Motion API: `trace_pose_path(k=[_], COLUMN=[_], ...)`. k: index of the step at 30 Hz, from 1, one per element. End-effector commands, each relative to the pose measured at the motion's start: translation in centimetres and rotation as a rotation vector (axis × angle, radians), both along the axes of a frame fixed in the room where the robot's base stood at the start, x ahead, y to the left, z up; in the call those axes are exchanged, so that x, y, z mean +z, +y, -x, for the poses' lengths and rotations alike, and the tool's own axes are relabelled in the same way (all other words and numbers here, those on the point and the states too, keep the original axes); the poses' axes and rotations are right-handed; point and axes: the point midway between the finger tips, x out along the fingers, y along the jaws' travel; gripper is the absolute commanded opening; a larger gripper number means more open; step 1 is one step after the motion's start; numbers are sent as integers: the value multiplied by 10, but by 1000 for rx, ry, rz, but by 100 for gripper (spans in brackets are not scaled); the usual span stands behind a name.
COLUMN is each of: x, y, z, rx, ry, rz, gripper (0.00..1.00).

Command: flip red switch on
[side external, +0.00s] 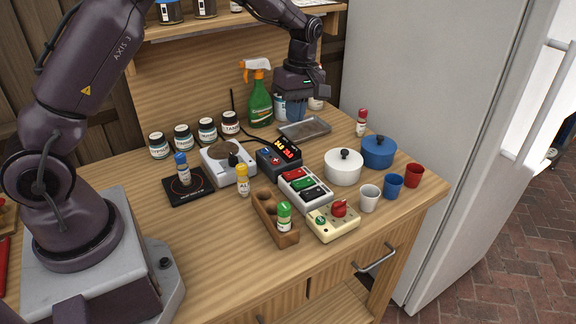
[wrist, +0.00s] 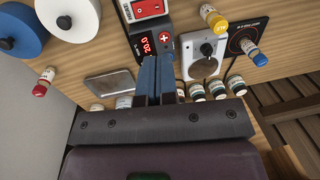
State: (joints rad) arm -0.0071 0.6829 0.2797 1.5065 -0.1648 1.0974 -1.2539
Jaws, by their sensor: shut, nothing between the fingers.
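A white switch box (side external: 318,203) stands mid-bench with red, green and black rockers in a row. The red switch (side external: 293,175) is at its back end, beside the dark display unit. In the wrist view, the red switch (wrist: 150,8) shows at the top edge, with much of the box cut off. Whether it is on or off I cannot tell. My gripper (side external: 297,118) is shut and empty, pointing down above the back of the bench, behind and apart from the box. Its blue fingers (wrist: 157,62) are together in the wrist view, overlapping the display unit.
A dark display unit (side external: 279,158) with lit digits lies between my gripper and the box. A metal tray (side external: 304,129) and green spray bottle (side external: 260,103) are near my gripper. White (side external: 343,167) and blue (side external: 379,152) pots stand right. A yellow control box (side external: 333,223) with red knob sits in front.

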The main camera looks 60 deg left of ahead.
Motion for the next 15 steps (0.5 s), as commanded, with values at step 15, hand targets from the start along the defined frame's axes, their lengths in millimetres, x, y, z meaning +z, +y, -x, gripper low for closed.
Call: trace_pose_path(k=[15], x=[-37], y=[0], z=[6], rx=[-3], ry=[6], rz=[1], gripper=[0])
